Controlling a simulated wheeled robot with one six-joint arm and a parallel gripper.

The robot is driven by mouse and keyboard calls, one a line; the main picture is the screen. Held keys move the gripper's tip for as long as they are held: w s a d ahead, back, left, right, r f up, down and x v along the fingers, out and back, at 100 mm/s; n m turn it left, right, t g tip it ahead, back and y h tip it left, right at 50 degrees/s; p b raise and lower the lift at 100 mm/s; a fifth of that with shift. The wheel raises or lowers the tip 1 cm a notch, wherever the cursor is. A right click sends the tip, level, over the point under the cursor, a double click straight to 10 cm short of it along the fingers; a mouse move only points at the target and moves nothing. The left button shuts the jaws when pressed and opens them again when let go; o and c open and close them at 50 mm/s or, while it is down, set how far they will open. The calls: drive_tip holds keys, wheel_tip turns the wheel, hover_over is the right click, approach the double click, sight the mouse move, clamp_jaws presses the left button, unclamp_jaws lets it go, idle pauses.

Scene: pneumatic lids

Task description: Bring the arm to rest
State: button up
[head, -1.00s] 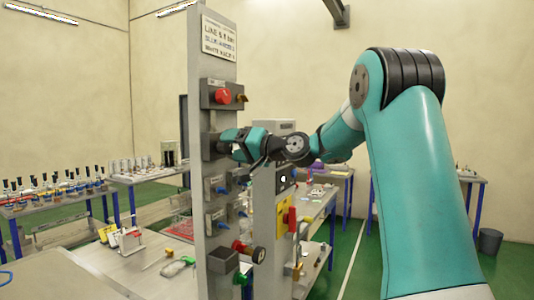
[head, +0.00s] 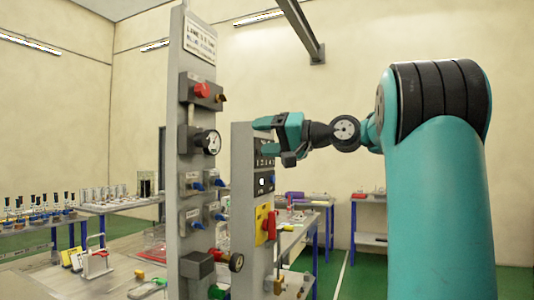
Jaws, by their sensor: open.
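My gripper (head: 268,138) is teal and black, at the middle of the head view. It points left, and its fingers show apart with nothing seen between them. It is in front of or beside the upper part of a grey control box (head: 241,165); I cannot tell whether it touches it. My teal arm (head: 435,200) fills the right side, bent at a black-ringed joint.
A yellow plate with a red handle (head: 265,225) is on the box below my gripper. Workbenches (head: 120,270) with racks of bottles (head: 40,205) stand at the left. Another bench (head: 372,198) is behind. The space above my gripper is free.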

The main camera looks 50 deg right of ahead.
drive_tip(key=shift+s, duration=0.1)
idle(0.6)
drive_tip(key=a+f+n+g+y, duration=0.1)
drive_tip(key=a+f+n+g, duration=0.3)
drive_tip(key=a+f, duration=0.7)
drive_tip(key=a+f+n+g+y, duration=0.15)
drive_tip(key=a+f+g, duration=0.5)
drive_tip(key=a, duration=0.85)
drive_tip(key=s+a+f+n+g+h, duration=0.2)
drive_tip(key=s+a+f+n+g, duration=0.1)
drive_tip(key=s+f, duration=0.4)
drive_tip(key=s+a+f+n+g+h, duration=0.2)
drive_tip(key=s+f, duration=0.6)
drive_tip(key=s, duration=0.5)
drive_tip(key=shift+a+f+n+g, duration=0.3)
drive_tip(key=shift+a+n+g, duration=0.5)
drive_tip(key=shift+n, duration=0.35)
drive_tip(key=shift+h, duration=0.25)
